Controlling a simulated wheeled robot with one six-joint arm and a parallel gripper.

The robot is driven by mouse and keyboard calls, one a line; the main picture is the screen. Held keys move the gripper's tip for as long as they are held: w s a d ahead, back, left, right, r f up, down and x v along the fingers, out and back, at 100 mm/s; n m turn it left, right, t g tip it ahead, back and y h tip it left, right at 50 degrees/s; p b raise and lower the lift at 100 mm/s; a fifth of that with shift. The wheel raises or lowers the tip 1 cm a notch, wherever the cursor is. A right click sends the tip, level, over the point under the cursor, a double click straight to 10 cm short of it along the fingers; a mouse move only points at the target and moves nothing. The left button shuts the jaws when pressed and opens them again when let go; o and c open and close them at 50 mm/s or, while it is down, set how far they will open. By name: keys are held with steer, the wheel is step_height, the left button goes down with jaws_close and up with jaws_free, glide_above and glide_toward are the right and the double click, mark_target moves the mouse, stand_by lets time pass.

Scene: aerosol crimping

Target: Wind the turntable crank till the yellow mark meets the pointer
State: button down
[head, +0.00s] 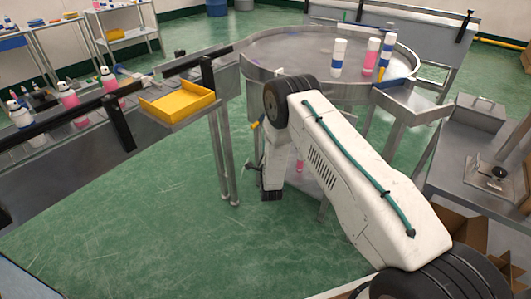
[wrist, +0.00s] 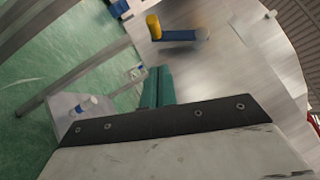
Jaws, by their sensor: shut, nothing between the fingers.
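The round metal turntable (head: 300,50) stands at the back of the head view, with white and pink bottles on it. A small yellow patch (head: 380,74) shows near its right rim beside a pink bottle; I cannot tell whether it is the mark. The pointer is not clear. In the wrist view, the crank has a blue arm (wrist: 185,35) and a yellow knob (wrist: 153,27), against a grey metal plate. My gripper (wrist: 158,72) has teal fingers, shut and empty, apart from the crank and below the knob in the picture. My arm hides part of the turntable stand in the head view.
A yellow tray (head: 180,103) sits by the conveyor (head: 60,125) at left, which carries several bottles. A metal bench (head: 450,160) and cardboard boxes (head: 458,228) stand at right. Green floor (head: 150,220) is clear at front left.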

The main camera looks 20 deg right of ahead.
mark_target(259, 124)
steer(key=w+a+r, duration=0.1)
steer(key=w+r, duration=0.1)
steer(key=w, duration=0.5)
steer(key=shift+a, duration=0.25)
